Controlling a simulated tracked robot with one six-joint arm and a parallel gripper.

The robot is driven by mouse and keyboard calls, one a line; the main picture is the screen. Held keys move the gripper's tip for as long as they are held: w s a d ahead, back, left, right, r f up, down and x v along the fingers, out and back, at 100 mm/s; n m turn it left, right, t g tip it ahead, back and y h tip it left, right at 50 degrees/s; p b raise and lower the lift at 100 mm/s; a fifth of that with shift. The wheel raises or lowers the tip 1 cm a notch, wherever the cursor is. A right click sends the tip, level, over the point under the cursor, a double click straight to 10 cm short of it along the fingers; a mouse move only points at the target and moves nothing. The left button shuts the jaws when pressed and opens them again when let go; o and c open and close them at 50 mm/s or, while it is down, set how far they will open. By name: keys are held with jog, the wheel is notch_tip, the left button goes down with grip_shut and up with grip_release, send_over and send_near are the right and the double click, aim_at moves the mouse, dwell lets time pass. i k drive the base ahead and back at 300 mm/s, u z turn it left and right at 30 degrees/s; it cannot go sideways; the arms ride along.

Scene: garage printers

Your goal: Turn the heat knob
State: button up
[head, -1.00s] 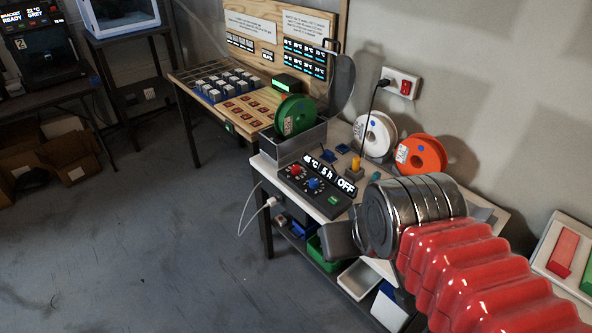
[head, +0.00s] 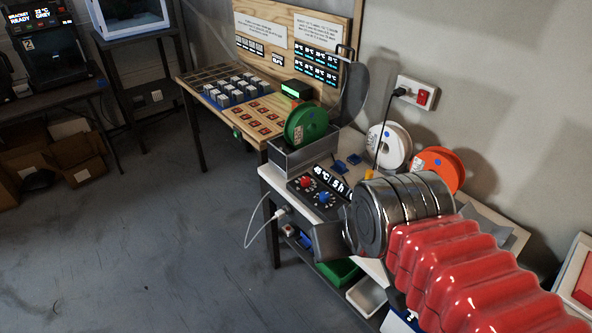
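The dark control panel (head: 296,189) lies on the near end of the white bench. It carries a red knob (head: 307,181) below a display reading about "45 °C" and a blue knob (head: 323,197) below "5 h". No label naming the heat knob is legible; the red knob is below the temperature. My gripper (head: 328,242) shows as a dark grey block at the end of my metal wrist, in front of the panel's near right side and apart from the red knob. Its fingers are not clearly visible, so its opening cannot be told. My wrist hides the right part of the panel.
A grey open box (head: 290,160) with a green spool (head: 306,126) stands behind the panel. White (head: 397,146) and orange (head: 457,165) spools stand near the wall. A white cable (head: 247,228) hangs at the bench's left.

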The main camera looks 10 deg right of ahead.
aim_at(305, 181)
jog(key=u, duration=0.1)
jog(key=i, duration=1.05)
jog(key=z, duration=0.45)
